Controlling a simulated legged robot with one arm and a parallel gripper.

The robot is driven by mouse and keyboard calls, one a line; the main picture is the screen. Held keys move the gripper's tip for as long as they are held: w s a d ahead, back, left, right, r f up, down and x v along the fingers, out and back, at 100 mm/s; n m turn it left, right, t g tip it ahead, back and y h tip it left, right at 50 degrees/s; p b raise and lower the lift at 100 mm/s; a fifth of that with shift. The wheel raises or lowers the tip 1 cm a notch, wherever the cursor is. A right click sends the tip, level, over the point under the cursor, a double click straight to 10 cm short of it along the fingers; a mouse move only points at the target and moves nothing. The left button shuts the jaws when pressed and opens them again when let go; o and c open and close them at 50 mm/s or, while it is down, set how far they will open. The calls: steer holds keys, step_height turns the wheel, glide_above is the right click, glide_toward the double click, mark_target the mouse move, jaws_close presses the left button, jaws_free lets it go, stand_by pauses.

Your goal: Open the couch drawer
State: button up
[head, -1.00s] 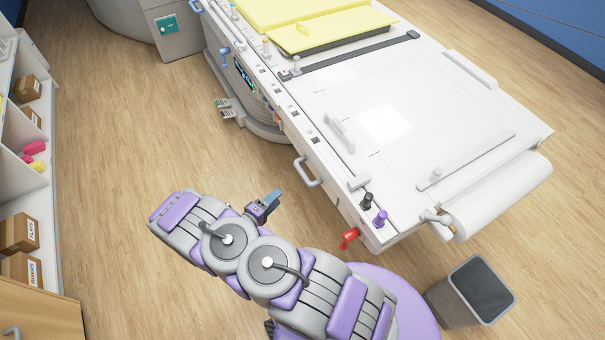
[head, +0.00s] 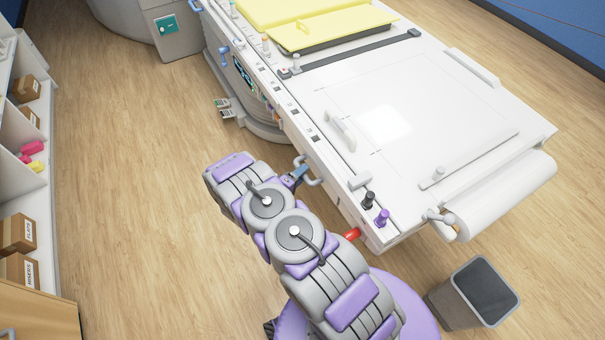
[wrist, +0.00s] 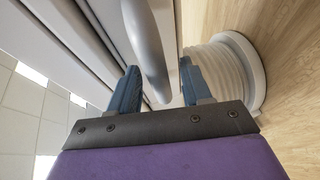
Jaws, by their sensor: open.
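The couch (head: 440,115) is a long white table with a grey, curved drawer handle (head: 308,172) on its near side face. The handle also shows large in the wrist view (wrist: 146,45), running down between my fingers. My gripper (head: 301,172) is at the handle in the head view, and its blue fingers (wrist: 160,88) are apart on either side of the bar in the wrist view. It is open; I cannot tell whether a finger touches the bar. The drawer front is partly hidden by my gripper and looks closed.
A grey bin (head: 472,292) stands at the lower right. White shelves with boxes (head: 18,232) line the left. The wooden floor between is clear.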

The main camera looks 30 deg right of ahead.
steer(key=shift+w+d+f, duration=0.1)
steer(key=shift+w+d, duration=0.15)
steer(key=shift+d, duration=0.3)
steer(key=shift+c, duration=0.4)
jaws_close()
